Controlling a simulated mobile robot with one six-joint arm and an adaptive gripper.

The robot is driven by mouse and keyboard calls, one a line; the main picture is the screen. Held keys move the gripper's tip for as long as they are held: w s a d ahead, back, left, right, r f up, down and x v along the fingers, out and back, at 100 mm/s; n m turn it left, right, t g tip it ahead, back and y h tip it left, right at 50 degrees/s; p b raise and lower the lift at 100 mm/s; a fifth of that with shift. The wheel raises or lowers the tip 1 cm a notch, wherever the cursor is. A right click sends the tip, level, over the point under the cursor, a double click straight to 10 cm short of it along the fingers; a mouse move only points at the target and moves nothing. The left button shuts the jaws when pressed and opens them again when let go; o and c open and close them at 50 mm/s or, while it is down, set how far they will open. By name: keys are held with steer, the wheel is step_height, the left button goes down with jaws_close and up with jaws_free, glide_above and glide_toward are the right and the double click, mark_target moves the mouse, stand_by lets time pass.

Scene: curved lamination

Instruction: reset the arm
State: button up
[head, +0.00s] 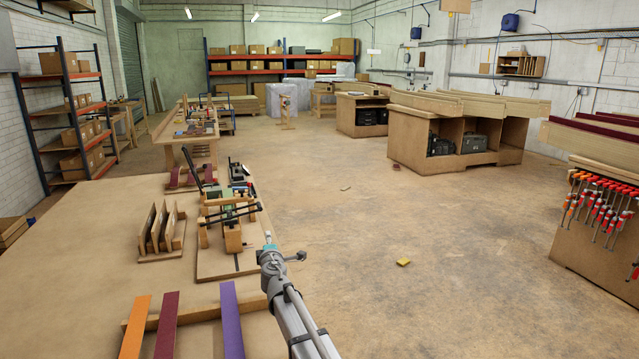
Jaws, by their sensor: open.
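My arm reaches in from the bottom of the head view, over the right edge of the near workbench (75,270). My gripper (268,240) is at its far end, small in the picture, open, with nothing seen in it. It is just right of a wooden bending jig (232,235) with dark clamp bars on the bench. I cannot tell whether it touches anything. The fingers are too small to make out clearly.
Orange (135,327), maroon (167,325) and purple (231,320) strips lie at the bench front. A slotted wooden rack (160,232) stands left of the jig. The floor to the right is open, with a yellow scrap (403,262). A clamp rack (600,215) stands far right.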

steer(key=s+d+f+m+g+h, duration=0.1)
steer(key=s+d+f+m+h, duration=0.2)
steer(key=d, duration=0.5)
steer(key=s+d+f+m+g+h, duration=0.1)
steer(key=d+m+h, duration=0.2)
steer(key=d+m, duration=0.35)
steer(key=s+d+f+m+g+h, duration=0.1)
steer(key=s+d+f+m+g, duration=0.35)
steer(key=s+d, duration=0.4)
steer(key=s+d+f+m+g+h, duration=0.1)
steer(key=s+d+f+m+g, duration=0.25)
steer(key=s+d+f, duration=0.45)
steer(key=s+d+f+m+g+y, duration=0.1)
steer(key=s+d+m+g+y, duration=0.2)
steer(key=s+g, duration=0.85)
steer(key=s+r+t+y+p, duration=0.1)
steer(key=s+r+t+p, duration=0.3)
steer(key=r+p, duration=0.9)
steer(key=shift+s+a+p, duration=0.25)
steer(key=shift+a+p, duration=0.2)
steer(key=shift+p, duration=0.05)
